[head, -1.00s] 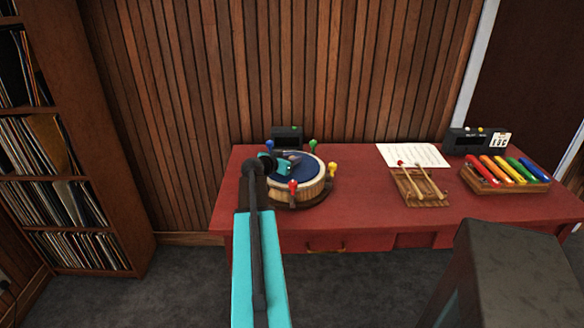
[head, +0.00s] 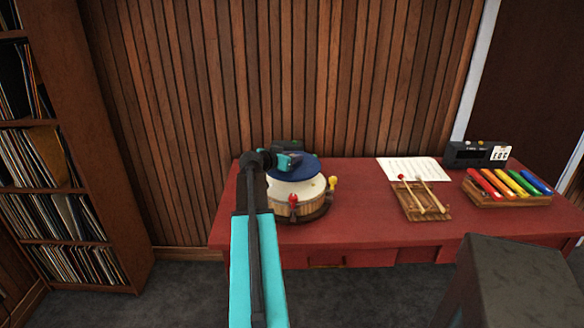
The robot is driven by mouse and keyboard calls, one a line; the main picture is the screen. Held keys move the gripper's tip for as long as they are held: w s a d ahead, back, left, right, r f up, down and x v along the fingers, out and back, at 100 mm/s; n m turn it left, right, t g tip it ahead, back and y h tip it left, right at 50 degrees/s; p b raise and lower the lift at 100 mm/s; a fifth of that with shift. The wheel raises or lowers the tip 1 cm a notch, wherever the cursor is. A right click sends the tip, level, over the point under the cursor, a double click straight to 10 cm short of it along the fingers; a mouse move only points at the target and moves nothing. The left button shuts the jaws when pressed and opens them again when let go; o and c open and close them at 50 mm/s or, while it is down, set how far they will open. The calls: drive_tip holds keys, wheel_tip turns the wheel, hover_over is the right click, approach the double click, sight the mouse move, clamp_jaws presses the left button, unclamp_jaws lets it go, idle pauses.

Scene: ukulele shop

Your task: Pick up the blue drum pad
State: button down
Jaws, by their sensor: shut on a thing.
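The blue drum pad (head: 307,168) is a round, dark blue disc. It is raised above the drum (head: 297,204), and the drum's pale top shows beneath its near edge. My gripper (head: 288,162) is shut on the pad at its left side; the fingertips partly cover it. The drum has a wooden side and coloured pegs, a red and a yellow one in plain view. It stands at the left end of the red table (head: 400,222).
Two mallets (head: 424,197) lie on a small wooden rack right of the drum, with a white sheet (head: 412,168) behind. A box of coloured bars (head: 507,190) and a dark device (head: 476,154) are at the right. A wood-slatted wall stands behind; record shelves (head: 65,180) are at left.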

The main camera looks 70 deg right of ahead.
drive_tip(key=shift+r, duration=1.55)
